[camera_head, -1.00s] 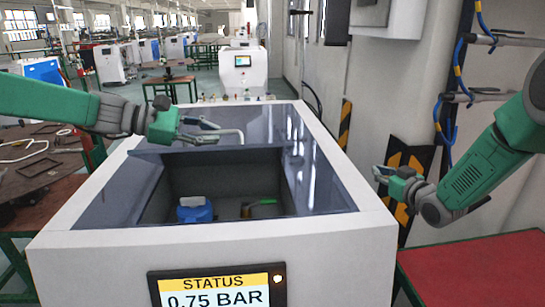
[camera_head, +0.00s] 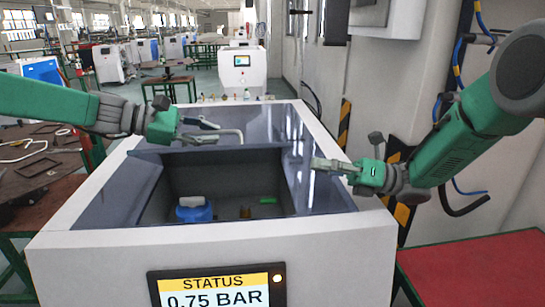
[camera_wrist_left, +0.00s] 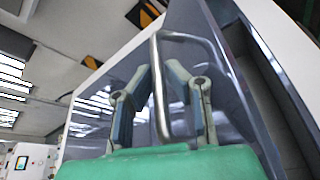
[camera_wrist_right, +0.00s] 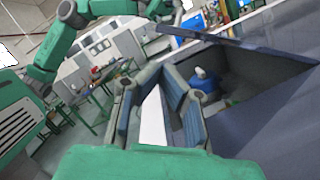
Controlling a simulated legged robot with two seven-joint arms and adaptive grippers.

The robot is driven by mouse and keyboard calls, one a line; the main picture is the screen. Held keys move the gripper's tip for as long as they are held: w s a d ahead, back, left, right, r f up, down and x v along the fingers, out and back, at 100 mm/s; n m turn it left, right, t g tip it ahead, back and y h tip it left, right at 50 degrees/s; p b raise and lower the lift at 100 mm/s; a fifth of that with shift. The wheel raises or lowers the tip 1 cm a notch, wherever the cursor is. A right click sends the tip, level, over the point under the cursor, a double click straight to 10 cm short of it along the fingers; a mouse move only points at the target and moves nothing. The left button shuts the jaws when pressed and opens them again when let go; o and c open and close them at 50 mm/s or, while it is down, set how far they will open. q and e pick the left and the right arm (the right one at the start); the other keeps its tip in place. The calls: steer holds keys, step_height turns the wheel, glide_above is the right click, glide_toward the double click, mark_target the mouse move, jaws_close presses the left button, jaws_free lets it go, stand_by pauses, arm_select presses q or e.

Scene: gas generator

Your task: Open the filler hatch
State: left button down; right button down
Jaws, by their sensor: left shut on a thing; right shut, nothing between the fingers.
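The generator (camera_head: 330,235) is a white box with a dark glossy top. The front of its top has an open rectangular bay (camera_head: 215,170). The dark hatch panel (camera_head: 262,138) lies at the bay's far side, with a bent metal bar handle (camera_head: 232,132). My left gripper (camera_head: 210,131) is shut on the handle, which stands between its fingers in the left wrist view (camera_wrist_left: 160,85). My right gripper (camera_head: 316,164) is shut and empty, above the bay's right rim. The right wrist view shows its fingers (camera_wrist_right: 160,85) with the bay to their right.
Inside the bay are a blue cap (camera_head: 195,210) with a white top, a small green piece (camera_head: 268,200) and a brownish fitting (camera_head: 246,212). A status screen (camera_head: 217,288) reads 0.75 BAR. A red table (camera_head: 470,270) stands at right, a wall behind it.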

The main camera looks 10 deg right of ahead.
arm_select(q)
steer(key=shift+a, duration=0.1)
steer(key=shift+f, duration=0.1)
steer(key=shift+w, duration=0.1)
arm_select(e)
steer(key=s+x, duration=0.1)
steer(key=x, duration=0.9)
steer(key=shift+n+g, duration=0.4)
steer(key=shift+a+r, duration=0.1)
steer(key=shift+r, duration=0.05)
